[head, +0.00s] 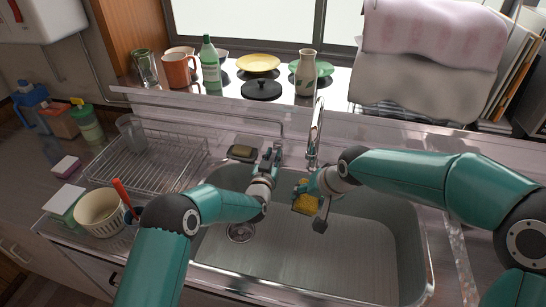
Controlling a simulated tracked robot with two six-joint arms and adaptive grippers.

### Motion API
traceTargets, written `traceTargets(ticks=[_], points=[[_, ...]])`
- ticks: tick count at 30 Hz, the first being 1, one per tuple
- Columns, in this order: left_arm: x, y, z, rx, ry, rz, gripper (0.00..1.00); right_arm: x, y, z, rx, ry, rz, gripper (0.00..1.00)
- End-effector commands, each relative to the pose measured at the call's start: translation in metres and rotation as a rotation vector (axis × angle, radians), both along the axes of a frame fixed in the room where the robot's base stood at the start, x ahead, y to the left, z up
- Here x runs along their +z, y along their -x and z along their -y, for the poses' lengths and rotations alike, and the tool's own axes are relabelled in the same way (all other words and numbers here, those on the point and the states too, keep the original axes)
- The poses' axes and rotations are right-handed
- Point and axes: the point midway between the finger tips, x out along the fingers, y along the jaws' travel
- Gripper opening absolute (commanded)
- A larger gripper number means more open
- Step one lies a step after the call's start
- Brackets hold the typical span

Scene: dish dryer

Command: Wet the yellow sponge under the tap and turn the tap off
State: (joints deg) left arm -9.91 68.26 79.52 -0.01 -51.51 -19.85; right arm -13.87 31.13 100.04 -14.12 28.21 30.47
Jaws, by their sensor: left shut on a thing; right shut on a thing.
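The yellow sponge (305,204) is in my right gripper (307,188), which is shut on it over the sink (350,255). The sponge is below the silver tap (316,130), in the upper part of the basin. My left gripper (272,157) is at the sink's back edge, left of the tap's spout. It is shut on what looks like the tap's handle, which its fingers mostly hide. I cannot tell from this view whether water is running onto the sponge.
A dish in a dark holder (242,152) sits left of my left gripper. A wire dish rack (150,160) and a white basket (100,212) stand further left. Bottles, mugs and plates line the ledge behind. The basin's lower part is clear around the drain (241,232).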

Motion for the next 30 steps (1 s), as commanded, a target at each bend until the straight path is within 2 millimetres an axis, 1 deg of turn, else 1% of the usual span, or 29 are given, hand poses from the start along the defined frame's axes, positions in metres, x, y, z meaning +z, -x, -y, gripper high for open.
traceTargets(ticks=[1, 6, 12, 13, 17, 18, 26, 30], points=[[0.0051, -0.0013, -0.0013, 0.003, -0.004, -0.017, 0.00, 0.0002, -0.0001, 0.0000, 0.000, 0.000, 0.000, 0.31], [0.0062, -0.0013, -0.0009, 0.001, -0.010, -0.062, 0.00, 0.0000, 0.0000, 0.0000, 0.000, 0.000, 0.000, 0.31], [0.0063, -0.0013, -0.0007, 0.001, -0.009, -0.060, 0.00, 0.0001, -0.0001, 0.0001, 0.000, 0.000, 0.000, 0.31], [0.0063, -0.0013, -0.0007, 0.001, -0.009, -0.060, 0.20, 0.0001, -0.0001, 0.0001, 0.000, 0.000, 0.000, 0.31], [0.0062, -0.0013, -0.0006, 0.001, -0.010, -0.060, 0.42, 0.0001, -0.0001, 0.0001, 0.000, 0.000, 0.000, 0.31], [0.0061, -0.0013, -0.0005, 0.001, -0.010, -0.060, 0.44, 0.0001, -0.0001, 0.0001, 0.000, 0.000, 0.000, 0.31], [0.0056, -0.0008, -0.0001, 0.000, -0.010, -0.061, 0.44, 0.0001, -0.0001, 0.0001, 0.000, 0.000, 0.000, 0.31], [0.0059, 0.0030, -0.0008, -0.001, -0.011, -0.062, 0.44, 0.0001, -0.0001, 0.0001, 0.000, 0.000, 0.000, 0.31]])
